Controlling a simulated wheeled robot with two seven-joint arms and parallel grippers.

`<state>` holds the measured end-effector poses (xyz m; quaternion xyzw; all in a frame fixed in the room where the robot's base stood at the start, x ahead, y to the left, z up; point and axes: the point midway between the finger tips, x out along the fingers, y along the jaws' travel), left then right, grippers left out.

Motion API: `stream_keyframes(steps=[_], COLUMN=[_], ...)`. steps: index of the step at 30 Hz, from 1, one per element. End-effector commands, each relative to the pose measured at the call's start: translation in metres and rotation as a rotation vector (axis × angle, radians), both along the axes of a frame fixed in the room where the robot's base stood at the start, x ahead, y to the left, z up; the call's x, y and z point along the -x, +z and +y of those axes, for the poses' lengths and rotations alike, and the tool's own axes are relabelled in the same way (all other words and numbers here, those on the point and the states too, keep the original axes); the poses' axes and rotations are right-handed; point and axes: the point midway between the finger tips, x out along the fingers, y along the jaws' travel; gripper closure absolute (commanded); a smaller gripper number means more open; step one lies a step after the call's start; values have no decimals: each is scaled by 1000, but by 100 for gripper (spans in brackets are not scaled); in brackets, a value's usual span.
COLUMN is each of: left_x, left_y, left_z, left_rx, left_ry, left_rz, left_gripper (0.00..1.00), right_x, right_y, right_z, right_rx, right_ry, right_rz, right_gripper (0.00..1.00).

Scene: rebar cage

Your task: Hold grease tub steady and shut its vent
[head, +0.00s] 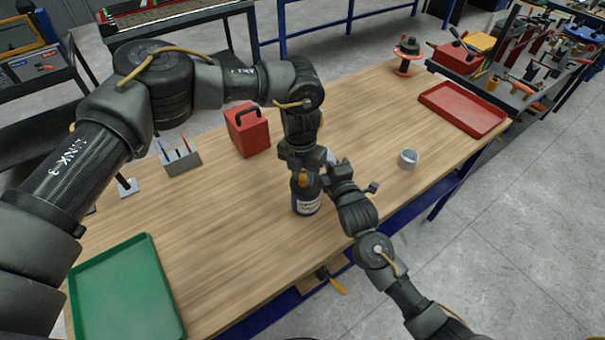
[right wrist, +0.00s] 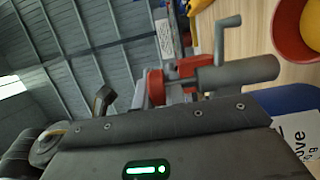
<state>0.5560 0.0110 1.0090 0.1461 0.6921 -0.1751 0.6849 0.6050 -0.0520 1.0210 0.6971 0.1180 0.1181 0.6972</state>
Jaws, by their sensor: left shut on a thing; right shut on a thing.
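The grease tub (head: 306,204) is a dark, bottle-like container with a white label, standing upright near the table's front edge. A blue surface with a white label, probably the tub, shows at the lower right of the right wrist view (right wrist: 296,128). My left gripper (head: 302,178) reaches down from above and is shut at the tub's top, where a bit of orange shows. My right gripper (head: 328,172) comes from the right and is shut at the tub's upper side. The vent is hidden by the grippers, so I cannot tell its position.
A red box (head: 248,134) stands behind, with a grey holder (head: 181,161) to its left. A green tray (head: 125,290) lies front left, a red tray (head: 462,109) far right. A grey cup (head: 408,158) stands right of my right gripper.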

Motion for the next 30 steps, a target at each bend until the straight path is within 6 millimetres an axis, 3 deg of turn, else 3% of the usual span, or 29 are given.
stream_keyframes(steps=[30], left_x=[1], left_y=[0], left_z=[1], left_rx=[0], left_ry=[894], left_rz=[1], left_gripper=[97], right_x=[0], right_y=[0], right_z=[0], right_rx=[0], right_ry=[-1], right_rz=[1], right_gripper=[100])
